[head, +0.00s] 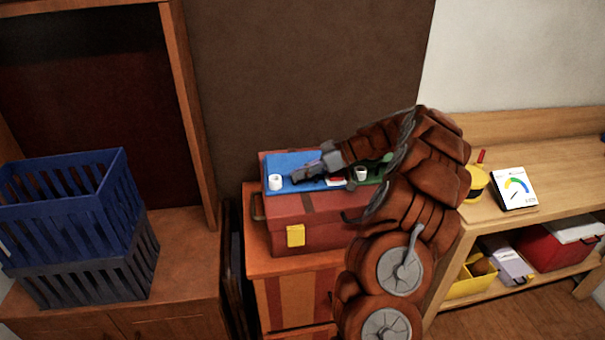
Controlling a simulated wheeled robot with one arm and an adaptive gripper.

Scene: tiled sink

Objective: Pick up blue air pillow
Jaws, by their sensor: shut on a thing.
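A flat blue piece (287,162) lies on top of the red toolbox, and it is the only thing here that could be the blue air pillow. My gripper (298,178) reaches in from the right, low over the blue piece, with its dark fingers against it. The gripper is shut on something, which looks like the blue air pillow. The fingers hide the grip itself, and I see no clear gap under the blue piece.
The red toolbox (290,222) with a yellow latch stands on an orange cabinet (262,300). Small white cups (275,183) sit close to the gripper. A blue crate (70,205) is at left. A wooden bench (550,175) at right holds a gauge card (514,190).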

